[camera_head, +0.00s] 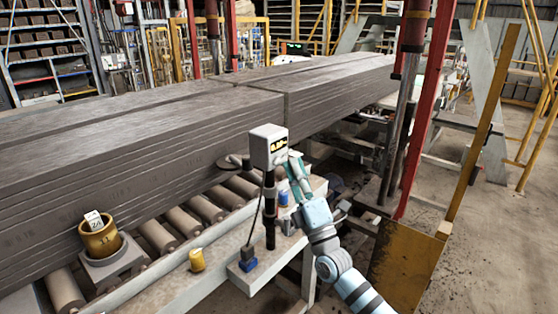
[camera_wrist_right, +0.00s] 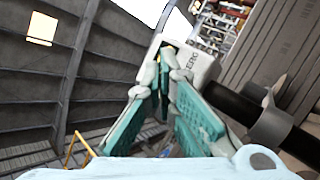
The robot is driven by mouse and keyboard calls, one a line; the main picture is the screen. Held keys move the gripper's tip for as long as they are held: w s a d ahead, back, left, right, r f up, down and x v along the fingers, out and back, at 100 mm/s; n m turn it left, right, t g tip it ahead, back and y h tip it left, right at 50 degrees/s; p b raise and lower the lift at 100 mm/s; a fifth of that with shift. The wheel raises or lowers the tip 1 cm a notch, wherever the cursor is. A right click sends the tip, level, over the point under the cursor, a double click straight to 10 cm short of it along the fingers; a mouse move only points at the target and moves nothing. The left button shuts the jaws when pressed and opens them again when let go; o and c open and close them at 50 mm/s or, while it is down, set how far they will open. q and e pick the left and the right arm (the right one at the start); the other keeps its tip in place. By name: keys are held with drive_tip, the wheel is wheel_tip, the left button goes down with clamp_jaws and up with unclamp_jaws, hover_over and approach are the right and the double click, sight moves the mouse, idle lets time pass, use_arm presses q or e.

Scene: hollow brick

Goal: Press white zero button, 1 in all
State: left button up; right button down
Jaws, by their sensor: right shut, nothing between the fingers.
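My left gripper is not in view.
A brass weight (camera_head: 100,239) with a white tag sits on a grey block at the left. A small yellow cylinder (camera_head: 196,260) stands on the bench (camera_head: 206,284). Long stacked grey slabs (camera_head: 130,150) lie behind on rollers. A red post (camera_head: 428,110) rises at the right.

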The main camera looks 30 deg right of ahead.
drive_tip(key=s+p, duration=0.2)
drive_tip(key=s+d+p, duration=0.1)
drive_tip(key=s+p, duration=0.1)
drive_tip(key=shift+s+d+p, duration=0.2)
drive_tip(key=shift+s+p, duration=0.15)
drive_tip(key=shift+s, duration=0.05)
idle(0.6)
